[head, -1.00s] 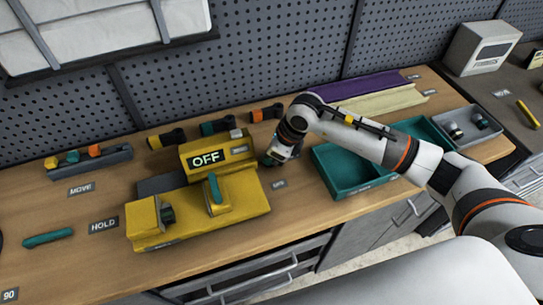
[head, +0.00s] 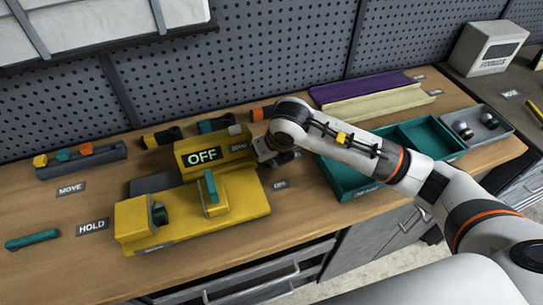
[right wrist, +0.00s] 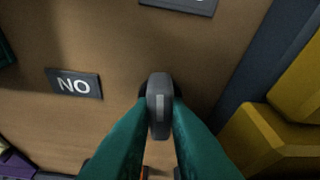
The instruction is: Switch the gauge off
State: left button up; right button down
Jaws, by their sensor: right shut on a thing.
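The gauge (head: 240,190) is a yellow block unit on the bench with a lit OFF display (head: 203,155) and a teal lever (head: 211,187) on its front. My right gripper (head: 264,152) is low over the bench just right of the display housing. In the right wrist view, its teal fingers (right wrist: 160,128) are shut on a narrow dark grey handle (right wrist: 159,90). A label (right wrist: 73,84) beside it reads NO in that view; another label (right wrist: 182,4) is cut off at the top. In the head view my wrist hides the handle. My left gripper is not in view.
A teal tray (head: 345,186) lies under my right forearm, with a grey tray (head: 497,138) beyond. Tools with dark bodies (head: 163,137) lie behind the gauge. HOLD (head: 92,227) and MOVE (head: 71,188) labels and a teal bar (head: 32,240) are left.

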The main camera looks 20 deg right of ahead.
dwell(0.3)
jog(key=c, duration=1.4)
grip_release()
jog(key=b+v, duration=0.2)
jog(key=v, duration=1)
